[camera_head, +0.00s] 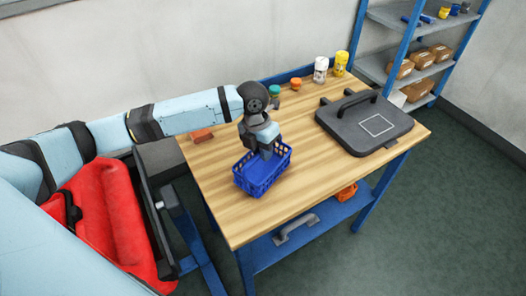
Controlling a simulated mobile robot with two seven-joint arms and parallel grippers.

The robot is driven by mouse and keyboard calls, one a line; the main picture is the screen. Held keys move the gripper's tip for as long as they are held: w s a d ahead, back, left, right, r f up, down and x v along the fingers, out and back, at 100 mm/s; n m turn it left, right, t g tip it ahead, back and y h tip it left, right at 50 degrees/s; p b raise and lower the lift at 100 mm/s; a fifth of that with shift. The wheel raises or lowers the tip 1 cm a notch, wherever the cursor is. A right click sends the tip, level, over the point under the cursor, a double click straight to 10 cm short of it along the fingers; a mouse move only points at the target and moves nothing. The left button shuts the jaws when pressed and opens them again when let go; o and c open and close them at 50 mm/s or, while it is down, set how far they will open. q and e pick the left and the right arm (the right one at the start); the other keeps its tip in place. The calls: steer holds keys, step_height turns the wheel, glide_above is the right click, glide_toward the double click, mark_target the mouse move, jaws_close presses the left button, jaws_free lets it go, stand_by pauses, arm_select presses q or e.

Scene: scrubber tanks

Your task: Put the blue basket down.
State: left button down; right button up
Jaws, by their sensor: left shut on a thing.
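A blue basket (262,177) with slotted sides is at the left-middle of the wooden table (230,220). My left gripper (266,152) comes down from above and is shut on the basket's upper part. The fingers hide the exact place of the grip. The basket looks upright and is at or very near the tabletop; I cannot tell whether its base touches the wood. My right gripper is not in view.
A black case (362,122) lies on the table's right. White (320,70) and yellow (340,64) bottles and small orange and green items stand at the back. A reddish block (202,135) lies behind the basket's left. The front tabletop is clear.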

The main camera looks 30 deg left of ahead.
arm_select(q)
steer(key=shift+f, duration=0.25)
steer(key=c, duration=1.1)
jaws_free()
steer(key=shift+f, duration=0.15)
steer(key=shift+c, duration=0.2)
step_height(320, 180, up, 12)
steer(key=a, duration=0.2)
steer(key=shift+w, duration=0.2)
steer(key=shift+s+a, duration=0.1)
